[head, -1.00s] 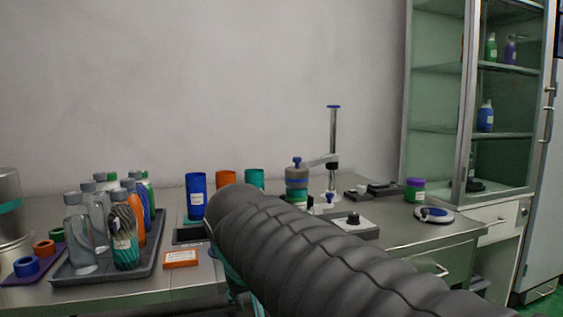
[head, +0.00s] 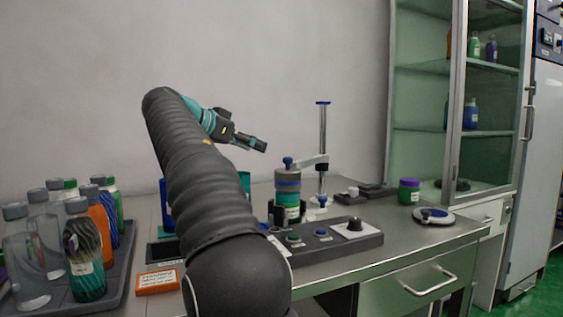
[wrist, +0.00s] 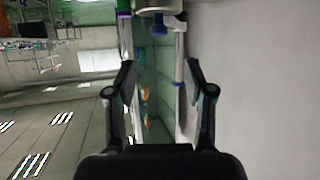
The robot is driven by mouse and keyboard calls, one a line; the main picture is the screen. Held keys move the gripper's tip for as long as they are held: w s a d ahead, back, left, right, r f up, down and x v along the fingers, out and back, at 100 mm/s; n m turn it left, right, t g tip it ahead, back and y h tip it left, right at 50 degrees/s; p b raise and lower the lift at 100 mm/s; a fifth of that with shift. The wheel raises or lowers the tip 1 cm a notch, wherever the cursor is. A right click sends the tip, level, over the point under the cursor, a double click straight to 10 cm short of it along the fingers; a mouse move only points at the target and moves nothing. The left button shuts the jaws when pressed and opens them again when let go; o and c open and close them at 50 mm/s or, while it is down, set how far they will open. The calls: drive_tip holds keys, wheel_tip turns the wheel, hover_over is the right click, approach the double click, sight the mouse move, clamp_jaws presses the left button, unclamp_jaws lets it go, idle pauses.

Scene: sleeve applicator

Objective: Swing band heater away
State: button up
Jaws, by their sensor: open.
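The band heater (head: 288,178), a grey cylinder with a blue knob (head: 288,161) on top, sits on a swing arm (head: 314,161) from an upright post (head: 322,130). It is over a green bottle (head: 288,206) with a white label. In the wrist view the blue knob (wrist: 160,25) hangs at the top edge, upside down, beside the post (wrist: 180,50). My gripper (head: 259,144) is up in the air, left of and above the knob, apart from it. In the wrist view its two fingers (wrist: 160,75) are spread, with nothing between them.
A control box (head: 350,245) with buttons and a dial lies in front of the heater. A tray of bottles (head: 120,285) stands at the left. An orange box (head: 159,281) lies near the front edge. A glass cabinet (head: 420,110) stands behind on the right.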

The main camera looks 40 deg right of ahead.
sight(284, 158)
drive_tip(key=x, duration=1.3)
drive_tip(key=shift+d+b, duration=0.35)
clamp_jaws()
